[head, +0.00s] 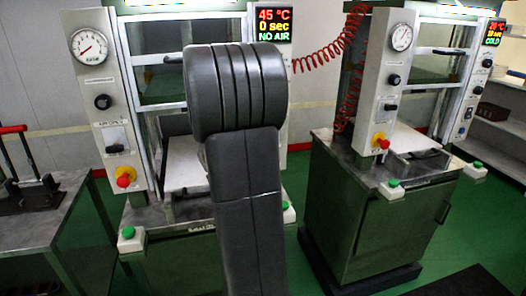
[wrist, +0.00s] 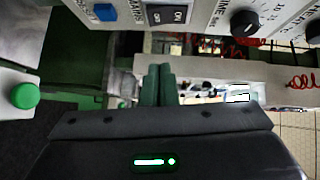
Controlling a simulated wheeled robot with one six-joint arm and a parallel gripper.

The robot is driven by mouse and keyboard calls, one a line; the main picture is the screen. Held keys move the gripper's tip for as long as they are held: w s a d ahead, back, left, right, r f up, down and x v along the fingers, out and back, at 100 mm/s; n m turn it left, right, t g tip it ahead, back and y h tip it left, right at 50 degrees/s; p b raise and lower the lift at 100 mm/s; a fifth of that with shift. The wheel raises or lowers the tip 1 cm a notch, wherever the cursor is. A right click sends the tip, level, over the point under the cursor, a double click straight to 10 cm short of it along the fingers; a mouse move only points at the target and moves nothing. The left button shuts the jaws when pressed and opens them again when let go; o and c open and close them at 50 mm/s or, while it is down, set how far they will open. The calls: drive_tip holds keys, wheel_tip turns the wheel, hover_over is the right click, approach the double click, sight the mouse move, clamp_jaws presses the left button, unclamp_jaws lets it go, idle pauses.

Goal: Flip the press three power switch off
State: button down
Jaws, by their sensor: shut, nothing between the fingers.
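In the wrist view a black rocker switch (wrist: 168,15) sits on a pale panel at the top edge, partly cut off. White ON lettering shows on it; I cannot tell which way it is tipped. My gripper (wrist: 158,70) is shut and empty, its green fingers upright in the picture just below the switch. A gap seems to remain between fingertips and switch. In the head view my arm hides the gripper and part of the left press (head: 110,80), whose display (head: 274,25) reads 45 °C, 0 sec, NO AIR. No press number is readable.
In the wrist view a blue button (wrist: 105,12) lies left of the switch and a black knob (wrist: 245,24) right. A green button (wrist: 25,95) is at far left. In the head view another press (head: 385,100) stands right, a bench (head: 40,215) left, with green floor between.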

drive_tip(key=w+f+p, duration=0.1)
drive_tip(key=w+p, duration=0.2)
drive_tip(key=w, duration=0.5)
drive_tip(key=shift+d, duration=0.45)
